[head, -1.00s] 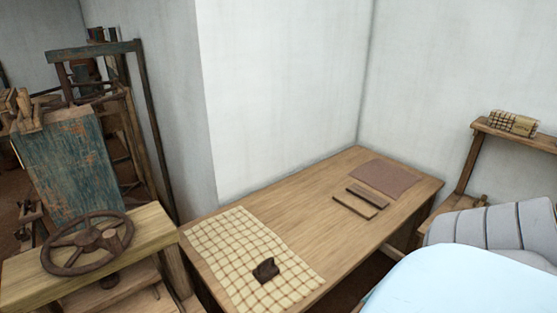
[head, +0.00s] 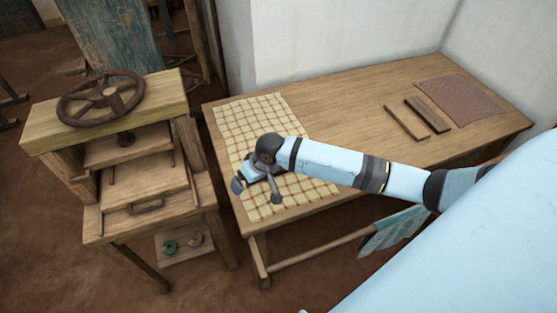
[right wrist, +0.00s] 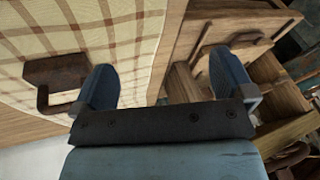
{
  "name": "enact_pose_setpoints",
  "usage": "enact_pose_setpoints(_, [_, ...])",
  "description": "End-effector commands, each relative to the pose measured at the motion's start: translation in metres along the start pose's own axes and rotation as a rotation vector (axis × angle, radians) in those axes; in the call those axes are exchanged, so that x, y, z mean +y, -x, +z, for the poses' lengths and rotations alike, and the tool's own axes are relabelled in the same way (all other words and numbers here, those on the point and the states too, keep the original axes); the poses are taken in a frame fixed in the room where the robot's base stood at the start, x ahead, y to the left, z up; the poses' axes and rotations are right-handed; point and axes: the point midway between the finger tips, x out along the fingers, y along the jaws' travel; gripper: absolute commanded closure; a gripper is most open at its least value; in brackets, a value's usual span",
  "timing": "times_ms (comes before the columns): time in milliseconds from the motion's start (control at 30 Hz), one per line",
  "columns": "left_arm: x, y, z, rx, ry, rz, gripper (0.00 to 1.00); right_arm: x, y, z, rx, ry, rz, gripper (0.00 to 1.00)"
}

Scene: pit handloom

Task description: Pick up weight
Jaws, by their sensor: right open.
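The weight (right wrist: 60,70) is a rusty brown block with a loop handle. In the right wrist view it lies on the checked cloth (right wrist: 75,30) at the left, beside the outer side of the left finger, not between the fingers. My right gripper (right wrist: 160,82) is open, with nothing between its blue fingers but cloth and table edge behind. In the head view my right gripper (head: 257,187) is over the front part of the checked cloth (head: 250,118), and the weight is hidden behind my arm and gripper. My left gripper is not in view.
The cloth lies on a wooden table (head: 345,85). Two wooden slats (head: 427,114) and a brown mat (head: 460,100) lie at its right end. A wooden stand with a handwheel (head: 100,97) is close on the left. The table's middle is clear.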

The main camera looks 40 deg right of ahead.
Motion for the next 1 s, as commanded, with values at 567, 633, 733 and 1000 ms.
enact_pose_setpoints(567, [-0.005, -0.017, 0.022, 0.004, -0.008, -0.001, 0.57, 0.114, 0.075, -0.070, -0.246, -0.297, 0.293, 0.00])
enact_pose_setpoints(633, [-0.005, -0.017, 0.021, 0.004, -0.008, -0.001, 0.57, 0.117, 0.063, -0.066, -0.246, -0.297, 0.293, 0.00])
enact_pose_setpoints(733, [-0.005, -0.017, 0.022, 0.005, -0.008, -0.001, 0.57, 0.121, 0.043, -0.060, -0.245, -0.296, 0.291, 0.00])
enact_pose_setpoints(1000, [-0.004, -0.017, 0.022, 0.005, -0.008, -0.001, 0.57, 0.130, 0.011, -0.051, -0.242, -0.294, 0.291, 0.00])
